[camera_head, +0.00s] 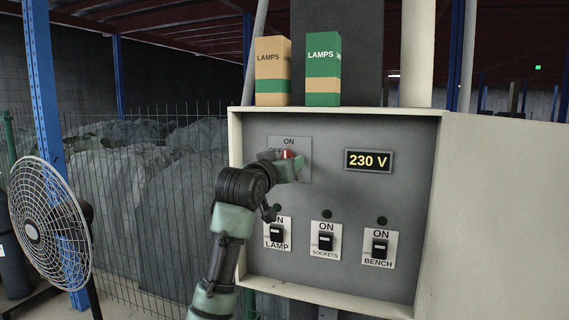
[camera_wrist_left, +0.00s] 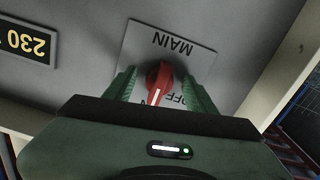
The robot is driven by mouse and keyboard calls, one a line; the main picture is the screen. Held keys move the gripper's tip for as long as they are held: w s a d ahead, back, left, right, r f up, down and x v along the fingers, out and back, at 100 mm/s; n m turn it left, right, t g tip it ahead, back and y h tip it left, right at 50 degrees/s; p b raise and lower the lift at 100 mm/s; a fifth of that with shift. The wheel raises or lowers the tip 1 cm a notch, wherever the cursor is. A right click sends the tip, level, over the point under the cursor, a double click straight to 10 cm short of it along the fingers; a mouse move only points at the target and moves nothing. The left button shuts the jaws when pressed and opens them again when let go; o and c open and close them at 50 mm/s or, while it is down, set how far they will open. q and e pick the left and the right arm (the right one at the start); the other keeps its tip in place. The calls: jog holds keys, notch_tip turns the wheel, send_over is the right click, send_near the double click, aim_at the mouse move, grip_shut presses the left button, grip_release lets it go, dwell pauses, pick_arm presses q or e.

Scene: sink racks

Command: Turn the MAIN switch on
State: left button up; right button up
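The MAIN switch is a red rotary knob (camera_head: 287,154) on a grey plate (camera_head: 303,172) at the upper left of the panel. My left gripper (camera_wrist_left: 159,88) is open around the knob, with one green finger on each side. In the left wrist view gaps show between the fingers and the red knob (camera_wrist_left: 158,78). That view is roughly upside down; the knob's white mark points down towards the partly hidden ON label, with OFF to the right. In the head view my left gripper (camera_head: 289,164) covers part of the plate.
The display (camera_head: 369,161) reads 230 V. LAMP (camera_head: 277,233), SOCKETS (camera_head: 326,241) and BENCH (camera_head: 379,248) switches sit below. Two LAMPS boxes, tan (camera_head: 272,70) and green (camera_head: 323,68), stand on the cabinet (camera_head: 350,111). A fan (camera_head: 48,225) stands left.

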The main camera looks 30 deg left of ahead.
pick_arm(q)
jog(key=shift+r, duration=0.1)
jog(key=b+v, duration=0.4)
jog(key=v, duration=0.3)
jog(key=shift+s, duration=0.4)
